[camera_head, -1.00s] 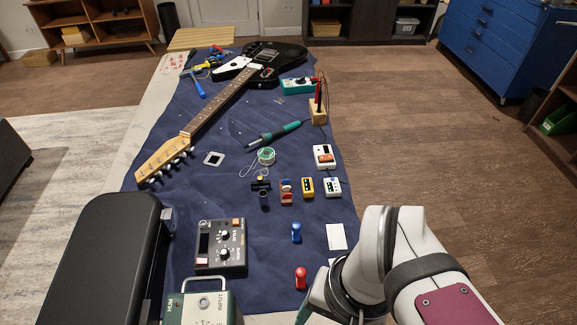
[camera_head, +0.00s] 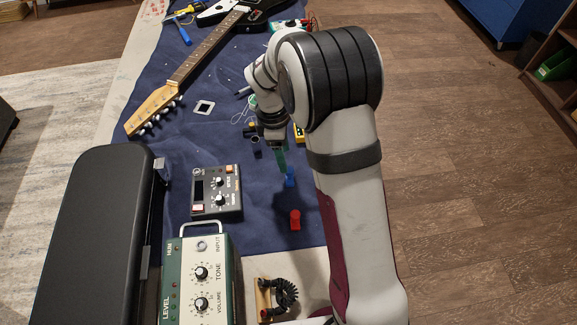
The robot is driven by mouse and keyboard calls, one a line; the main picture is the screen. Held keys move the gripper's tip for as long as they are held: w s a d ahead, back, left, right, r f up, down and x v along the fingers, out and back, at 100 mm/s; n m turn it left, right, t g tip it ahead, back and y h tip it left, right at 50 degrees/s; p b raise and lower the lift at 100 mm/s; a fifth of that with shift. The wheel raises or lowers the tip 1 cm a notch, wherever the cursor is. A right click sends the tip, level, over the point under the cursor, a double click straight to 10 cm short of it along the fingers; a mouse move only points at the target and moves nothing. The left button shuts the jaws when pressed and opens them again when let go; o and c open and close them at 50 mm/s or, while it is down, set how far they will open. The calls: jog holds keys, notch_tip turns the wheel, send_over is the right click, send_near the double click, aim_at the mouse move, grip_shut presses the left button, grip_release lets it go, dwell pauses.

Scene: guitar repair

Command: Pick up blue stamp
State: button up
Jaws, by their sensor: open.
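The blue stamp (camera_head: 290,178) stands on the dark blue cloth, in the middle of the head view, above a red stamp (camera_head: 295,219) in the picture. My gripper (camera_head: 283,168) points down with its green fingers right at the blue stamp's top. The fingers overlap the stamp's upper part in this view. The gap between the fingers is hard to see, and I cannot tell whether they touch the stamp. My gripper is open.
A dark pedal with knobs (camera_head: 216,193) lies left of the stamp. A green amplifier box (camera_head: 203,278) and a black case (camera_head: 92,240) stand at lower left. A guitar (camera_head: 190,62) lies at the back. A coiled black cable (camera_head: 284,296) lies in front.

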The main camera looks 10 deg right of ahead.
aim_at(289, 169)
jog(key=f, duration=0.2)
jog(key=d+f, duration=0.1)
jog(key=f, duration=0.1)
jog(key=s+f, duration=0.1)
jog(key=f, duration=0.1)
jog(key=shift+d+f, duration=0.2)
jog(key=shift+f, duration=0.05)
grip_shut()
